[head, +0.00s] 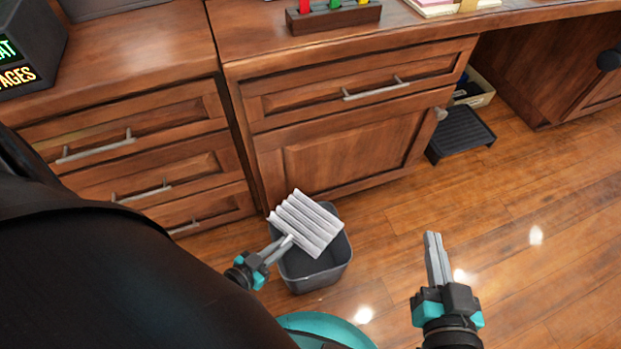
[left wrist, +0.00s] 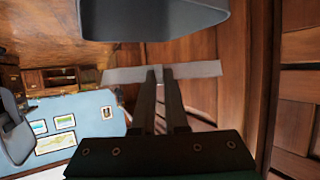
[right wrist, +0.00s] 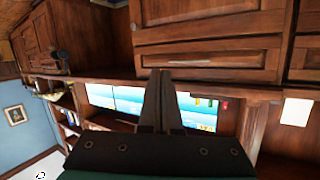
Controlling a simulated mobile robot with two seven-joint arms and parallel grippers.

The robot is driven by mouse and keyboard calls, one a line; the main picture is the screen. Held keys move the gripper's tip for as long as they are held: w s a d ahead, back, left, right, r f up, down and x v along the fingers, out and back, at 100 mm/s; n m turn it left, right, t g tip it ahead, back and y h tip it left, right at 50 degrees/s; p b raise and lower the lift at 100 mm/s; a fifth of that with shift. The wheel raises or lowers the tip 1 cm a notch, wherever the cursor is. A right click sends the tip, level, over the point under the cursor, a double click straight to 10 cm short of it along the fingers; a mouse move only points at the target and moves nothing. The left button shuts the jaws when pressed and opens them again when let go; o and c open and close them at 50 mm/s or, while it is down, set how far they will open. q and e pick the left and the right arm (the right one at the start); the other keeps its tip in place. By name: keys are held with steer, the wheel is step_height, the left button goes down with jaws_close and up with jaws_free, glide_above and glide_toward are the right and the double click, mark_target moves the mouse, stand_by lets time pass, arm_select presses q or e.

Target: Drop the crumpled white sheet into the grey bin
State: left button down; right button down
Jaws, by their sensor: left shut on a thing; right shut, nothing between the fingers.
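The crumpled white sheet (head: 308,222) shows pleated ridges in the head view. My left gripper (head: 287,241) is shut on its lower left edge and holds it over the opening of the grey bin (head: 318,280). The bin stands on the floor in front of the cabinet, and the sheet hides part of its far rim. In the left wrist view the sheet (left wrist: 200,69) shows edge-on as a pale strip at the fingertips, with the bin (left wrist: 150,18) at the top. My right gripper (head: 433,240) is shut and empty, right of the bin.
Wooden drawers (head: 150,150) and a cabinet door (head: 345,155) stand just behind the bin. A black ridged footrest (head: 460,133) is on the floor at the right, near an open box (head: 478,92). The wooden floor (head: 540,190) at the right is clear.

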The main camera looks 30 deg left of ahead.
arm_select(q)
steer(key=shift+f+b, duration=0.55)
steer(key=shift+f, duration=0.15)
arm_select(e)
steer(key=shift+s+a+r+m+t+y, duration=0.2)
steer(key=shift+s+a+r+t, duration=0.15)
steer(key=shift+t, duration=0.25)
steer(key=shift+s+a+r+m+t+y, duration=0.1)
steer(key=shift+s+a+r+t+y, duration=0.1)
steer(key=shift+r+t, duration=0.3)
arm_select(q)
steer(key=c, duration=0.9)
jaws_free()
steer(key=shift+o, duration=0.2)
steer(key=shift+s, duration=0.15)
arm_select(e)
steer(key=shift+f, duration=0.1)
